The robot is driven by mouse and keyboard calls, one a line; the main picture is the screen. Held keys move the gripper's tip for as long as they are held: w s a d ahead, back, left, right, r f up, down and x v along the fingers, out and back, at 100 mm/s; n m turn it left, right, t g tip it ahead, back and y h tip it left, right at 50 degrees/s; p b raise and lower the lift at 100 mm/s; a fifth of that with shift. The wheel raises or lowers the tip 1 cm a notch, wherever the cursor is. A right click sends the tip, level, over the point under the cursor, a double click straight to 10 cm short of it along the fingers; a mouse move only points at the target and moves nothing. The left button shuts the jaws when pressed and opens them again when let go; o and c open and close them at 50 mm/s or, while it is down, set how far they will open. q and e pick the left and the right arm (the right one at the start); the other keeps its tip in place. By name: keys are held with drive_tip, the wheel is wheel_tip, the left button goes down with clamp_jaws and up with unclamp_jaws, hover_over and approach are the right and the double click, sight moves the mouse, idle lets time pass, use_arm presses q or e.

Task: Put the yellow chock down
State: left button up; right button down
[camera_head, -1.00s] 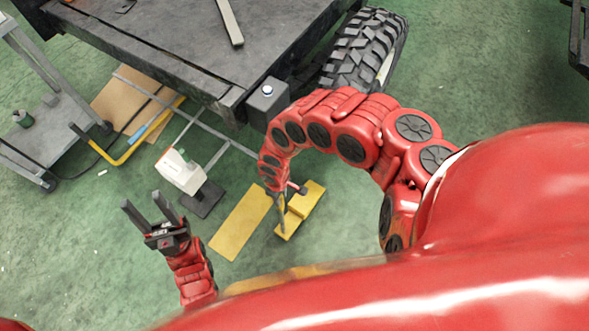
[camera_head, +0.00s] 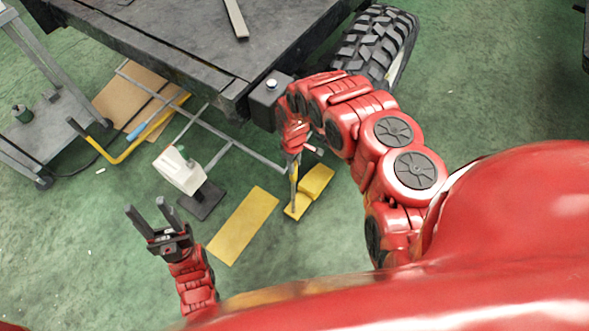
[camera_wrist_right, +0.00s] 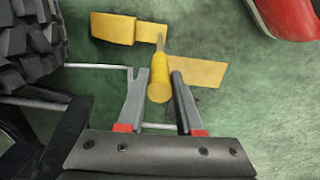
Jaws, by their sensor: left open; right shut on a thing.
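In the right wrist view, the yellow grip (camera_wrist_right: 158,91) sits between the fingers of the right gripper (camera_wrist_right: 158,78), with the block (camera_wrist_right: 114,28) beyond. I cannot tell whether the block touches the floor. My left gripper (camera_head: 151,207) is open and empty at lower left.
A flat yellow rectangle (camera_head: 243,226) lies on the green floor left of the chock. A white device on a dark base (camera_head: 181,171) stands beyond it. The dark chassis frame (camera_head: 185,40) and its black corner block (camera_head: 270,98) are above. A grey cart (camera_head: 25,120) stands at far left.

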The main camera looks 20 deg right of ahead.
wheel_tip(320, 180, down, 3)
drive_tip(key=shift+w+r, duration=0.15)
drive_tip(key=c, duration=0.6)
unclamp_jaws()
drive_tip(key=shift+o, duration=0.2)
wheel_tip(320, 180, up, 7)
drive_tip(key=shift+r+p, duration=0.1)
drive_tip(key=shift+p, duration=0.35)
wheel_tip(320, 180, up, 4)
drive_tip(key=shift+f+p, duration=0.2)
drive_tip(key=shift+p, duration=0.95)
drive_tip(key=shift+a+r+p, duration=0.15)
drive_tip(key=shift+r+p, duration=0.15)
drive_tip(key=shift+r, duration=0.3)
